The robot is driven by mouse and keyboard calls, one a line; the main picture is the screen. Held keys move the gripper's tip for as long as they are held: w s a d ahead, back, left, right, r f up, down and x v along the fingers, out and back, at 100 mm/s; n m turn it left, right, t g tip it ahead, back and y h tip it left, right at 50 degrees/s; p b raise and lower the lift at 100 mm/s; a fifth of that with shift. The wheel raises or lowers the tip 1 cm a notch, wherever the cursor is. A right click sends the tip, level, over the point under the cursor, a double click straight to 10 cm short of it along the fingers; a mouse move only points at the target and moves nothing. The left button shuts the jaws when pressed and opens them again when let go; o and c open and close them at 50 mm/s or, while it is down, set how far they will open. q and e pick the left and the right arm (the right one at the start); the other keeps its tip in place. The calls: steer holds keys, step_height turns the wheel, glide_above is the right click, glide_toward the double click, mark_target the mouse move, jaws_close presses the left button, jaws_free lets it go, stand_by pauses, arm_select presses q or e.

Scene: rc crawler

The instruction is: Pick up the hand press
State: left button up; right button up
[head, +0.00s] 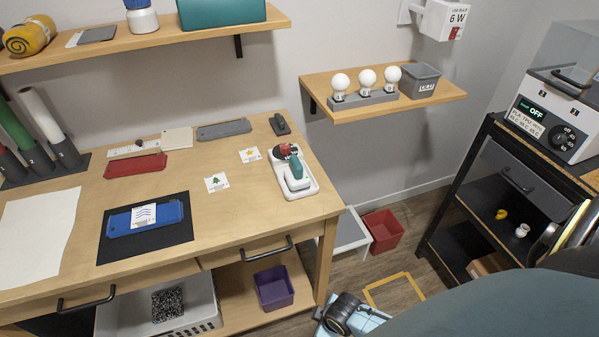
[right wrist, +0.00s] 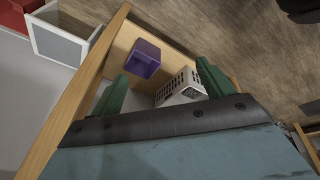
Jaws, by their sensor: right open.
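What looks like the hand press (head: 295,168), with a green handle and a dark red part, sits in a white tray (head: 301,190) at the right end of the wooden table. Nothing holds it. My right gripper (right wrist: 163,88) shows in the right wrist view with its two green fingers wide apart and nothing between them. That view faces the table's lower shelf, and the hand press is not in it. In the head view a large teal part of mine fills the lower right corner. My left gripper is in neither view.
The wooden table (head: 245,207) also bears cards, a blue case (head: 145,218) on a black mat and a red case (head: 135,165). A purple bin (head: 273,287) and white basket (head: 185,310) stand below. A wall shelf (head: 430,97) with bulbs hangs behind right; a black rack stands right.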

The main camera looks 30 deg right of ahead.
steer(key=w+a+r+n+t+y, duration=0.1)
steer(key=w+a+r+n, duration=0.15)
steer(key=w+r, duration=0.45)
steer(key=w+a+r+n, duration=0.2)
steer(key=r+n, duration=0.1)
steer(key=r, duration=0.8)
step_height(320, 180, up, 23)
steer(key=n+h, duration=0.2)
steer(key=n, duration=1.9)
glide_above(301, 164)
steer(key=s, duration=0.4)
steer(key=x, duration=0.7)
steer(key=shift+w+a+f, duration=0.25)
steer(key=shift+w+f, duration=0.05)
steer(key=shift+w, duration=0.1)
steer(key=shift+w+a+b+x, duration=0.1)
steer(key=shift+b+x, duration=0.15)
steer(key=shift+x, duration=1.1)
steer(key=shift+w+a+b+x, duration=0.1)
steer(key=shift+b+x, duration=0.1)
steer(key=shift+x, duration=1.2)
steer(key=shift+r, duration=0.1)
steer(key=shift+r, duration=0.1)
steer(key=c, duration=1.1)
